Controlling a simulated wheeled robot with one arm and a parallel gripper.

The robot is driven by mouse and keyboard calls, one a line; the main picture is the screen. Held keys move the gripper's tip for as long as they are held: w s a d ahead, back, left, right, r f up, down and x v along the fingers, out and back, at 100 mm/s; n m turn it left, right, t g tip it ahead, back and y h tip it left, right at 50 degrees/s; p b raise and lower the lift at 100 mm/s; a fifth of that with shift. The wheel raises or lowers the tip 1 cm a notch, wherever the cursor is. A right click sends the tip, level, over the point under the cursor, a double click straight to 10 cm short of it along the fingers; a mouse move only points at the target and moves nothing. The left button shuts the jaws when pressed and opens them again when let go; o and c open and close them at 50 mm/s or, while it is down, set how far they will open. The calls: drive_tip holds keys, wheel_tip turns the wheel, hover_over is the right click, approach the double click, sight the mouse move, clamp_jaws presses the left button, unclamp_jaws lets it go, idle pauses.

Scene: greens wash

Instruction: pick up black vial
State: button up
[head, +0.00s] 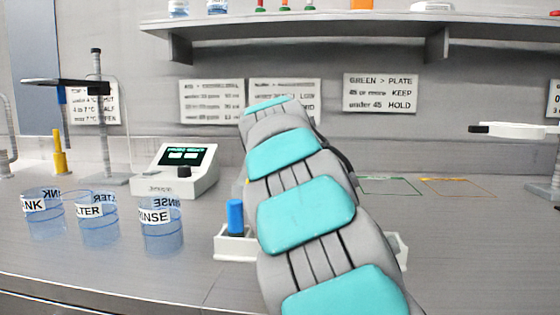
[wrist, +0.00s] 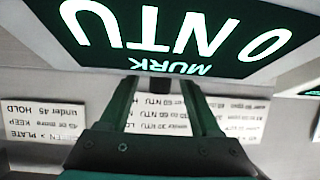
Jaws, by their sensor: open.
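My gripper (wrist: 161,92) shows in the wrist view with its two fingers apart. A small dark block (wrist: 160,84) shows between the fingertips, just below the lit display; it may be the black vial, but I cannot tell, nor whether the fingers touch it. No black vial can be made out in the head view. There my arm fills the middle and hides my gripper and part of the bench. A blue-capped vial (head: 235,216) stands in a white rack (head: 235,247), partly behind my arm.
A display reading 0 NTU MURK (wrist: 165,30) is close in the wrist view. In the head view, blue beakers (head: 162,235) stand at the left, before a white meter (head: 180,186). A shelf (head: 350,22) hangs above. The right bench is mostly clear.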

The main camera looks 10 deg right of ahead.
drive_tip(key=shift+c, duration=0.3)
clamp_jaws()
idle(0.4)
